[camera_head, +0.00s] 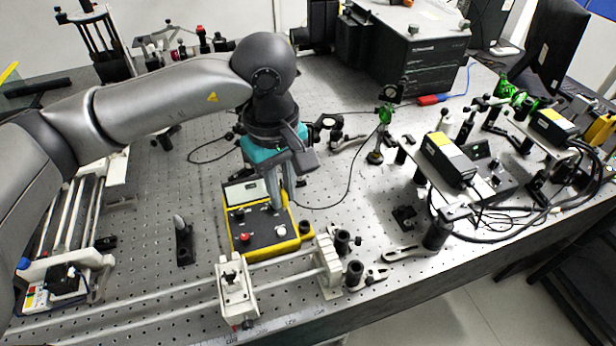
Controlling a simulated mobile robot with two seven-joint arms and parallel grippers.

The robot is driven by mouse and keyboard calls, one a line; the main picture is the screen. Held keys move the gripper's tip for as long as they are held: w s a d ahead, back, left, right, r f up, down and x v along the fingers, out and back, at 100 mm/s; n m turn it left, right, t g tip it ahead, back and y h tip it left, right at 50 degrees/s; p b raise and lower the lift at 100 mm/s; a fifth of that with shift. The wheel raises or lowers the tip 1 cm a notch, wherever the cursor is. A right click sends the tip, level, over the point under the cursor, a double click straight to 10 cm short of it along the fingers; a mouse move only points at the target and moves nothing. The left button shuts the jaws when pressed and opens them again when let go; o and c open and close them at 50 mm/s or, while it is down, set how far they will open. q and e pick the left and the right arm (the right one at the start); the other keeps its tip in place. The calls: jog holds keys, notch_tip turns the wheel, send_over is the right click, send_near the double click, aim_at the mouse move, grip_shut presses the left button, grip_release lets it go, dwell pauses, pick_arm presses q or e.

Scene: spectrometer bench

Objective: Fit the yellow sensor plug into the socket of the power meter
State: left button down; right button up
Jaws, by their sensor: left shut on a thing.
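The power meter (259,243) is a yellow-edged box with a dark face, a pale display, a red knob and several small dark controls. It lies on the bench near the middle of the head view. My left gripper (277,204) points down over the right part of its face. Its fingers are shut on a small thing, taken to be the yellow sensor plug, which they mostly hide. The socket is also not clear to see, so I cannot tell whether plug and socket touch. My right gripper is not in view.
A white rail carriage (236,291) on long rails stands in front of the meter. A dark upright post (182,241) stands to its left. Optics mounts and black-and-yellow boxes (447,158) fill the right side. A large black box (405,45) stands behind.

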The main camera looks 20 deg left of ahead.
pick_arm(q)
jog(key=w+d+m+p, duration=0.1)
jog(key=m+p, duration=0.3)
jog(key=m, duration=0.7)
jog(key=w+f+m+p, duration=0.1)
jog(key=m+p, duration=0.2)
jog(key=m, duration=0.9)
jog(key=w+d+f+m+p, duration=0.1)
jog(key=m+p, duration=0.3)
jog(key=m, duration=0.8)
jog(key=shift+d+p, duration=0.3)
jog(key=shift+d, duration=0.05)
jog(key=shift+r, duration=0.1)
jog(key=shift+f+b, duration=1.75)
jog(key=shift+f, duration=0.75)
jog(key=shift+f, duration=0.1)
